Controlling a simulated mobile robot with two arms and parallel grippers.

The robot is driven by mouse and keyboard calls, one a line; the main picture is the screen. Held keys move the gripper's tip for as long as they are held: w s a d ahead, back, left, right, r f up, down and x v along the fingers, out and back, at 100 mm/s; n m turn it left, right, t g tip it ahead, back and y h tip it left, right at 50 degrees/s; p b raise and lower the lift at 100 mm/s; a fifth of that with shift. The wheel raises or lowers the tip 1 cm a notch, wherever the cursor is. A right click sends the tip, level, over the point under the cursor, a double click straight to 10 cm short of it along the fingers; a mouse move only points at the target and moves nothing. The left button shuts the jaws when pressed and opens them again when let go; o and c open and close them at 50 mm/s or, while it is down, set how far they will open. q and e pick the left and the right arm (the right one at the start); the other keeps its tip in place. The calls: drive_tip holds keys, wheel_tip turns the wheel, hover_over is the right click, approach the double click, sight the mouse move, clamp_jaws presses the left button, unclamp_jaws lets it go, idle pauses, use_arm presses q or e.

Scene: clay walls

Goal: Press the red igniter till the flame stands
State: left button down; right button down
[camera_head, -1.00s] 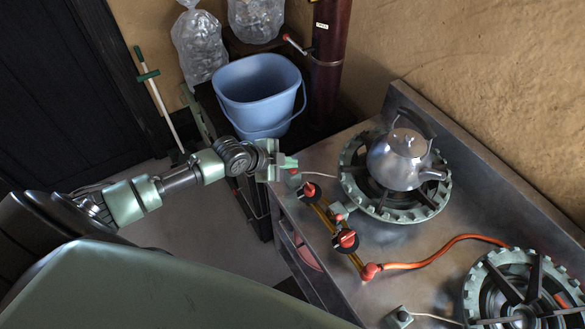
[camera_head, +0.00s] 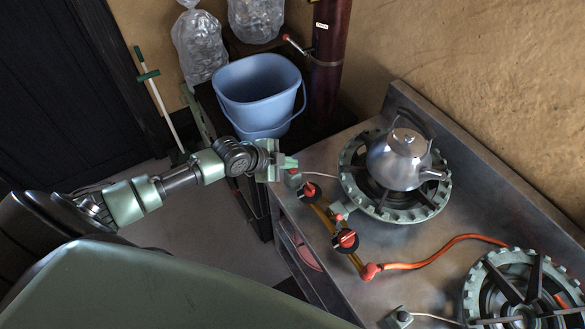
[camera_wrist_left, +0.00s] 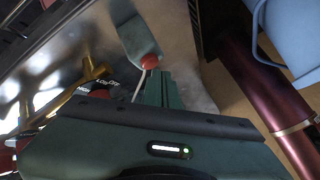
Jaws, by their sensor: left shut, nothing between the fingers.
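The red igniter (camera_wrist_left: 149,62) is a red button on the end of a small green box, with a pale wire beside it, in the left wrist view. In the head view its box (camera_head: 296,181) sits at the stove's near left corner, with the button mostly hidden by my gripper. My left gripper (camera_head: 290,162) is shut and empty, its tips right at the button. In the wrist view the fingers (camera_wrist_left: 155,88) point at the button; whether they touch it I cannot tell. The burner (camera_head: 360,201) under the kettle shows no visible flame. My right gripper is out of view.
A steel kettle (camera_head: 400,160) stands on the burner. Two red-and-black knobs (camera_head: 310,192) (camera_head: 345,240) sit on a brass pipe along the stove's front. An orange hose (camera_head: 430,257) runs to a second burner (camera_head: 520,290). A blue bucket (camera_head: 258,90) stands behind my gripper.

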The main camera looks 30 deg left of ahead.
sight(290, 171)
use_arm(q)
drive_tip(key=shift+f, duration=0.1)
drive_tip(key=shift+f+b, duration=0.35)
drive_tip(key=shift+r, duration=0.1)
idle(0.4)
drive_tip(key=shift+r+p, duration=0.35)
drive_tip(key=shift+p, duration=0.15)
wheel_tip(290, 171, up, 6)
drive_tip(key=p, duration=0.5)
idle(0.3)
